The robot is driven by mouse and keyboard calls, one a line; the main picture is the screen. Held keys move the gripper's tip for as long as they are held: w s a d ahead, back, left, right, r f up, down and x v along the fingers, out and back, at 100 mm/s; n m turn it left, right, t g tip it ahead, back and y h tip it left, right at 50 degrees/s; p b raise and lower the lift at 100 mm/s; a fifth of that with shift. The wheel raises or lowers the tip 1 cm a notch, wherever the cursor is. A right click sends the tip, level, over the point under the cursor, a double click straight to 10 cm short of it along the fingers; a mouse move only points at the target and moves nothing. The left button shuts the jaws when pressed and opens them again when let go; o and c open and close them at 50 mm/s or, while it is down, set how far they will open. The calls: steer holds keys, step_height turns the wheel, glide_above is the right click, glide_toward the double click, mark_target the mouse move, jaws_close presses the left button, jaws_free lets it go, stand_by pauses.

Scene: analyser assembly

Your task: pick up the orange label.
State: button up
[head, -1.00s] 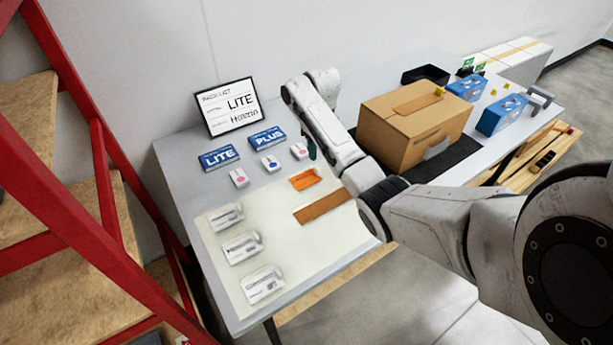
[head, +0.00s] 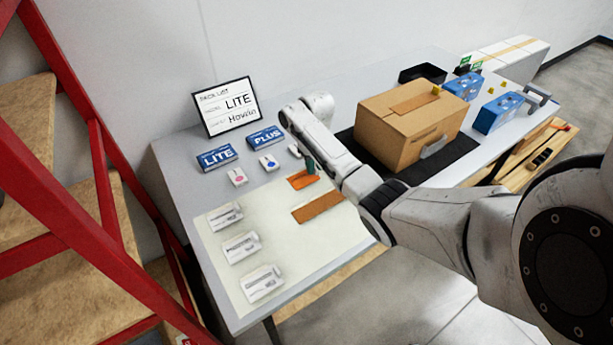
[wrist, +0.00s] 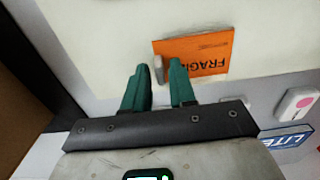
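The orange label (head: 298,184) lies flat on the pale mat, in front of the small white boxes. In the wrist view the orange label (wrist: 208,58) shows dark "FRAG..." lettering upside down. A small grey upright piece (wrist: 158,70) stands at its left edge. My gripper (wrist: 160,75) has two green fingers spread apart, with the grey piece showing in the gap between them. In the head view my gripper (head: 310,167) is at the label's right end and hides part of it. I cannot tell its exact height above the mat.
A brown strip (head: 318,207) lies just in front of the label. Several white packs lie along the left of the mat (head: 250,220). Blue LITE (head: 217,157) and PLUS (head: 266,138) boxes stand behind. A cardboard box (head: 400,140) stands right of my arm.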

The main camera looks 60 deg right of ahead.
jaws_close()
steer(key=shift+r, duration=0.1)
steer(key=shift+r, duration=0.55)
steer(key=s+a+r+p, duration=0.5)
steer(key=s+r+p, duration=0.3)
steer(key=s+r, duration=0.3)
steer(key=shift+s+r+p, duration=0.3)
steer(key=shift+s+r, duration=0.1)
steer(key=shift+s, duration=0.6)
